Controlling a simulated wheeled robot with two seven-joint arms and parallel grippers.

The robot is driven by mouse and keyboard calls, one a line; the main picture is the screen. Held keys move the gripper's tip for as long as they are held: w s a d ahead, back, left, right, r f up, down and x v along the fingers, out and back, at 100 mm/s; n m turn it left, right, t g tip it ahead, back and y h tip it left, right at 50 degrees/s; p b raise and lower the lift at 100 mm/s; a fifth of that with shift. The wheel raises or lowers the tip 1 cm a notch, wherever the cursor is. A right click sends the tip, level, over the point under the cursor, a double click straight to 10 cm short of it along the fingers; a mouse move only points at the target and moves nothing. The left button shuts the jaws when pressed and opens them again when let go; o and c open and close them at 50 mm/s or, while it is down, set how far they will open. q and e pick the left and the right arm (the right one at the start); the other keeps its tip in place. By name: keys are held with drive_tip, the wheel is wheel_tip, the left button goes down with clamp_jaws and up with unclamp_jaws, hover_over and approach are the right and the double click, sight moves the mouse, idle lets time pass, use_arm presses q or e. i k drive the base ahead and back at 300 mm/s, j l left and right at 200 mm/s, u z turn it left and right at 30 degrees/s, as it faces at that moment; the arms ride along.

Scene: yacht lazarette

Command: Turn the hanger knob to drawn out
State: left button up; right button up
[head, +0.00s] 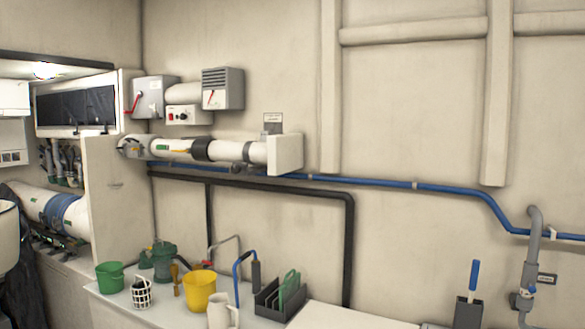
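I cannot make out for certain which part is the hanger knob. A small white box (190,115) on the wall, above the thick white pipe (228,150), carries a small dark knob (184,116) and a red switch. Its setting is too small to read. A clamp-like fitting (247,152) sits around the pipe near its right end, and I cannot see a clear knob on it. Neither of my grippers is in view.
Two grey boxes with red levers (154,97) (222,89) hang on the wall. Below, a white counter (150,315) bears a green bucket (110,277), a yellow bucket (198,290), a white jug (222,312) and a dark rack (280,300). A blue pipe (390,183) runs along the wall.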

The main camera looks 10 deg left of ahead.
sight(236, 168)
drive_tip(key=i+j+z, duration=0.15)
drive_tip(key=i+j, duration=0.15)
drive_tip(key=i+j+z, duration=0.15)
drive_tip(key=i+j, duration=0.15)
drive_tip(key=j, duration=0.15)
drive_tip(key=i+j+z, duration=0.15)
drive_tip(key=j, duration=0.25)
drive_tip(key=i+j+z, duration=0.15)
drive_tip(key=i+j, duration=0.2)
drive_tip(key=j, duration=0.1)
